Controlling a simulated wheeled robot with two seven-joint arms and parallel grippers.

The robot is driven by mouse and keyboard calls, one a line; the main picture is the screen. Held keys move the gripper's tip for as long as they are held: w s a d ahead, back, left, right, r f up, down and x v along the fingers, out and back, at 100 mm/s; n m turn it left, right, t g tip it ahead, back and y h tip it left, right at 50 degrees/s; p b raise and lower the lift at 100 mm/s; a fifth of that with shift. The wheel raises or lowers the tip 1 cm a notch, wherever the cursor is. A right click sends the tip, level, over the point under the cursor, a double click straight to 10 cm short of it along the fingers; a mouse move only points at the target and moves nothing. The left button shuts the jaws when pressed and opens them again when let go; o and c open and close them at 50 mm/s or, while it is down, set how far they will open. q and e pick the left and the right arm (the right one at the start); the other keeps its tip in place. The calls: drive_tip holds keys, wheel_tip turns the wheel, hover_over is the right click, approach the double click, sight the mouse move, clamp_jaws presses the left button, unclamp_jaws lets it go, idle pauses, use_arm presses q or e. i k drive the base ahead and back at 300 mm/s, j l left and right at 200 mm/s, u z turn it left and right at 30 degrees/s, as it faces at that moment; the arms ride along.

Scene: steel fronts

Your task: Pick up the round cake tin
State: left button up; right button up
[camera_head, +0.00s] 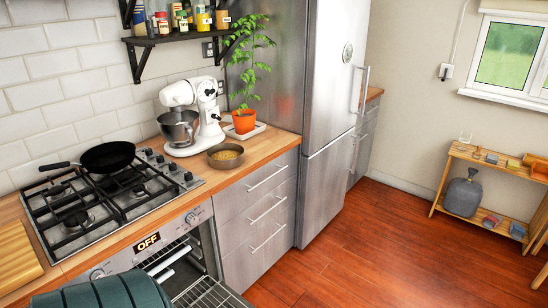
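A round cake tin (226,155) sits upright on the wooden counter (246,168). It is low and dull metallic, with something yellowish-tan inside it. It stands in front of the stand mixer and the potted plant, near the counter's front edge. Neither of my grippers can be made out in the head view, so I cannot see either one near the tin.
A white stand mixer (192,112) is left of the tin and an orange plant pot (244,121) behind it. A black pan (108,157) rests on the gas hob (75,205). A steel fridge (330,125) stands right. The wooden floor (385,240) is clear.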

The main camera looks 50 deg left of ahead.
sight(224, 156)
drive_tip(key=i+l, duration=0.15)
drive_tip(key=i, duration=0.2)
drive_tip(key=i+l+z, duration=0.1)
drive_tip(key=i, duration=0.25)
drive_tip(key=i+u, duration=0.4)
drive_tip(key=i, duration=0.2)
drive_tip(key=i+l+u, duration=0.15)
drive_tip(key=i+u, duration=0.2)
drive_tip(key=i, duration=0.2)
drive_tip(key=i+j+u, duration=0.1)
drive_tip(key=i+u, duration=0.15)
drive_tip(key=u, duration=0.2)
drive_tip(key=i+u, duration=0.25)
drive_tip(key=u, duration=0.2)
drive_tip(key=i+l+u, duration=0.15)
drive_tip(key=u, duration=0.3)
drive_tip(key=i+u, duration=0.6)
drive_tip(key=u, duration=0.2)
